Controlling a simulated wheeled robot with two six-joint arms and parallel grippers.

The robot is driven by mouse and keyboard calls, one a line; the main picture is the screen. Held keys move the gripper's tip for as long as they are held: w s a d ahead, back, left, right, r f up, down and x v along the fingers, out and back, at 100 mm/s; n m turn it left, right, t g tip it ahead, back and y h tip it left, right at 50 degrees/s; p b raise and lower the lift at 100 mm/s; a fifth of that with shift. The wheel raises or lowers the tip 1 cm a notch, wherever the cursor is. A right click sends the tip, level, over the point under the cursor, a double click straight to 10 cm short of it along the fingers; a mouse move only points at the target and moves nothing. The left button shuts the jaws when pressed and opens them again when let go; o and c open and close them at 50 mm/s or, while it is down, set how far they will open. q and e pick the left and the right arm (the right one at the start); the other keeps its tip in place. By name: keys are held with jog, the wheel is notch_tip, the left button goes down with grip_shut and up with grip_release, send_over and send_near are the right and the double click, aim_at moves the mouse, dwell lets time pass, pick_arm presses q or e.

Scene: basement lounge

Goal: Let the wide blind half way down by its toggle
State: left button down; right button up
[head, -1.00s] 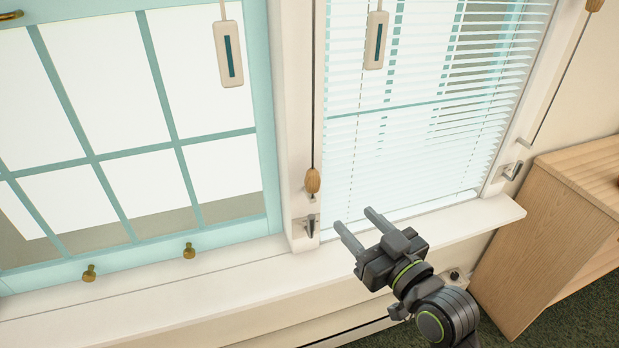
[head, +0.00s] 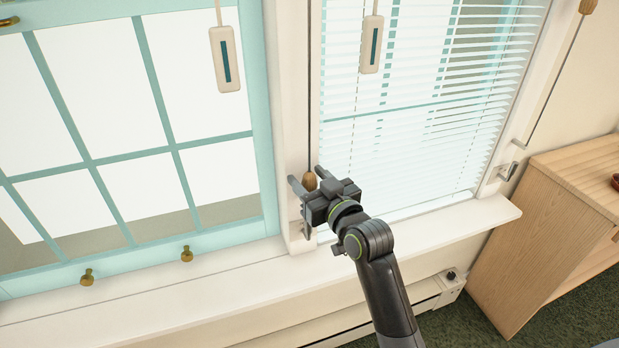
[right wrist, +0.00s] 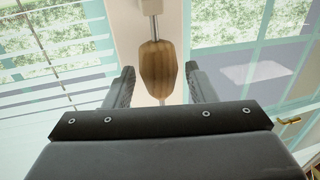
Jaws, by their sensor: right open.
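A wooden toggle (head: 310,181) hangs on a dark cord at the post between the two windows. My right gripper (head: 306,175) is open at this toggle. In the right wrist view the toggle (right wrist: 157,70) hangs upright between the two open fingers (right wrist: 159,78), with a gap on each side. The left window (head: 110,110) shows no slats in its visible part; its top is out of view. A white slatted blind (head: 420,120) covers the right window down to near the sill. My left gripper is not in view.
A metal cleat (head: 306,222) sits just below the toggle, partly behind my gripper. Another wooden toggle (head: 588,7) hangs at the upper right. Two white tags (head: 226,60) with teal bars hang before the windows. The sill (head: 150,275) is clear; a wooden cabinet (head: 545,230) stands right.

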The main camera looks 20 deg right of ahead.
jog(key=shift+w, duration=0.1)
jog(key=shift+c, duration=0.4)
grip_shut()
notch_tip(320, 180, up, 18)
jog(key=p, duration=1.6)
jog(key=shift+f, duration=0.2)
jog(key=shift+o, duration=0.4)
grip_release()
jog(key=shift+f, duration=0.1)
